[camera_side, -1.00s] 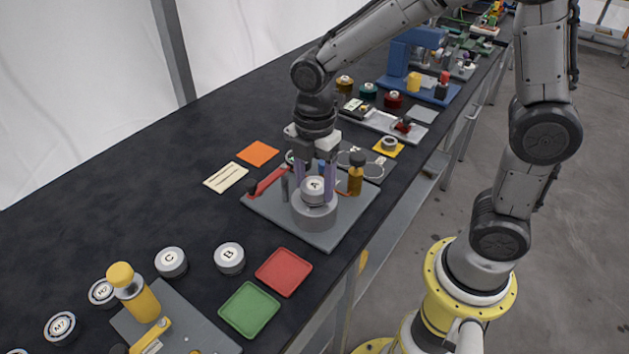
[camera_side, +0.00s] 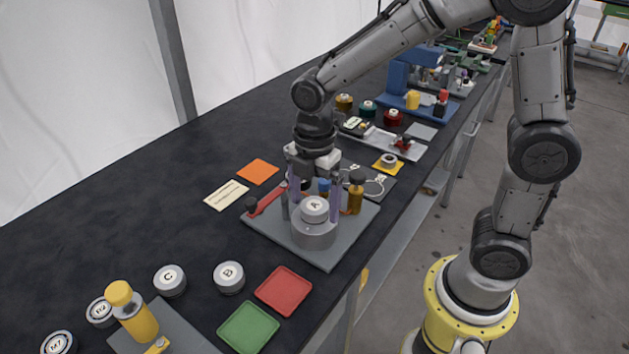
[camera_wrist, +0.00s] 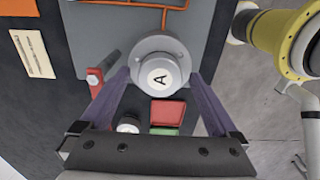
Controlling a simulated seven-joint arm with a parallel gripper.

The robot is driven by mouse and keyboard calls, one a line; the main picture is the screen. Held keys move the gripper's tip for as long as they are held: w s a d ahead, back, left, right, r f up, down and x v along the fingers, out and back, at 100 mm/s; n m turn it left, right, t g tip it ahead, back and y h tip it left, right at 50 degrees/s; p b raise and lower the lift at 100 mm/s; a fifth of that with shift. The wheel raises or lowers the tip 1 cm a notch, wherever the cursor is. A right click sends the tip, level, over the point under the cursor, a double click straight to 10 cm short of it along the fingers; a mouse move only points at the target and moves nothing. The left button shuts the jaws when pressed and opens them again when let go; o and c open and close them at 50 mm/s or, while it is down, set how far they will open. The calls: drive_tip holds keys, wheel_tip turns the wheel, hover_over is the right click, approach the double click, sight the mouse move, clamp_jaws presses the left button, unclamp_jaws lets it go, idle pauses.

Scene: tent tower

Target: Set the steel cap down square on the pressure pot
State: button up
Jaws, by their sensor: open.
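The steel cap (camera_side: 315,208), marked A, sits on top of the grey pressure pot (camera_side: 313,237) and looks level. In the wrist view the fingertips of my gripper (camera_wrist: 161,77) flank the cap, with a narrow gap to each side. The pot stands on a grey plate (camera_side: 330,254).
A red lever (camera_side: 266,200) and an amber bottle (camera_side: 356,192) stand close to the fingers. Caps B (camera_side: 229,277) and C (camera_side: 170,280), a red tray (camera_side: 284,290) and a green tray (camera_side: 248,327) lie in front. The black table left of the orange square (camera_side: 258,171) is clear.

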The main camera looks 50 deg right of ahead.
sight(314, 205)
wheel_tip(314, 205, up, 12)
drive_tip(key=s+d+m+t, duration=0.2)
drive_tip(key=s+d+m, duration=0.1)
drive_tip(key=s+m, duration=0.4)
drive_tip(key=s+d+f+m+t, duration=0.1)
drive_tip(key=s+d+m+t, duration=0.2)
drive_tip(key=s+m, duration=0.5)
drive_tip(key=m, duration=0.3)
drive_tip(key=shift+f+t, duration=0.3)
drive_tip(key=shift+d, duration=0.1)
idle(0.4)
